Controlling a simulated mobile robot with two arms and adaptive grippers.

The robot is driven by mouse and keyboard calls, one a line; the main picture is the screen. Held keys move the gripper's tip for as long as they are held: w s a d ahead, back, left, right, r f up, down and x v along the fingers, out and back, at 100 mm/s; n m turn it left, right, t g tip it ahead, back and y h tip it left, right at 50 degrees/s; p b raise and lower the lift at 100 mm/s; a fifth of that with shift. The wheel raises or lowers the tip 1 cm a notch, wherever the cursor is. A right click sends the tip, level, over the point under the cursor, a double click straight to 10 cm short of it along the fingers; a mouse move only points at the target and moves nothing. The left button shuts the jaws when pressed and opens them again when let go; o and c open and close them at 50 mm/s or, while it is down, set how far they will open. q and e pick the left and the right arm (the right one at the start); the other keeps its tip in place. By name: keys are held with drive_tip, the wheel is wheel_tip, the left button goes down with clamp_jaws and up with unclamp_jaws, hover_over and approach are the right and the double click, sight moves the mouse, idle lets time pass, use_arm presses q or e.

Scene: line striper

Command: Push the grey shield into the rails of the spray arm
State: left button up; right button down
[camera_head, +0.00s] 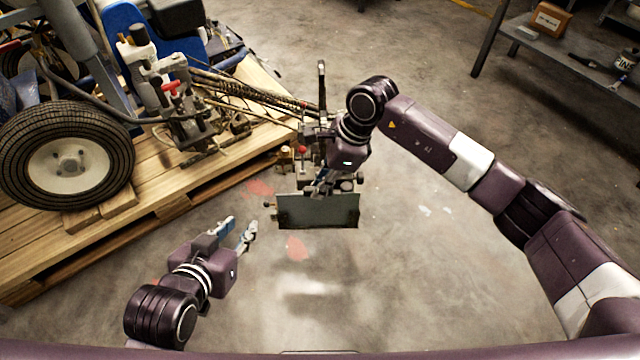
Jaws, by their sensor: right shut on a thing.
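The grey shield (318,212) is a flat plate that hangs upright at the middle of the view, at the end of the spray arm (285,103). The spray arm runs out from the machine on the pallet, past the pallet's edge. My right gripper (322,188) is shut at the shield's top edge, and its wrist hides much of the spray arm's end. The rails are too small and covered to make out. I cannot tell how far the shield sits in them. My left gripper (240,228) is open and empty, left of the shield and apart from it.
The line striper's wheel (68,157) and a wooden pallet (150,215) fill the left side. The concrete floor below the shield is clear, with red paint marks.

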use_arm(q)
drive_tip(key=shift+w+d+r, duration=0.15)
drive_tip(key=shift+w+r, duration=0.15)
drive_tip(key=shift+r, duration=0.05)
use_arm(e)
drive_tip(key=c, duration=2.2)
unclamp_jaws()
use_arm(q)
drive_tip(key=shift+w+r+t, duration=0.1)
drive_tip(key=shift+r+t, duration=0.05)
drive_tip(key=shift+t, duration=0.15)
use_arm(e)
drive_tip(key=o, duration=0.3)
drive_tip(key=shift+f, duration=0.1)
drive_tip(key=shift+o, duration=0.5)
drive_tip(key=shift+o, duration=1.1)
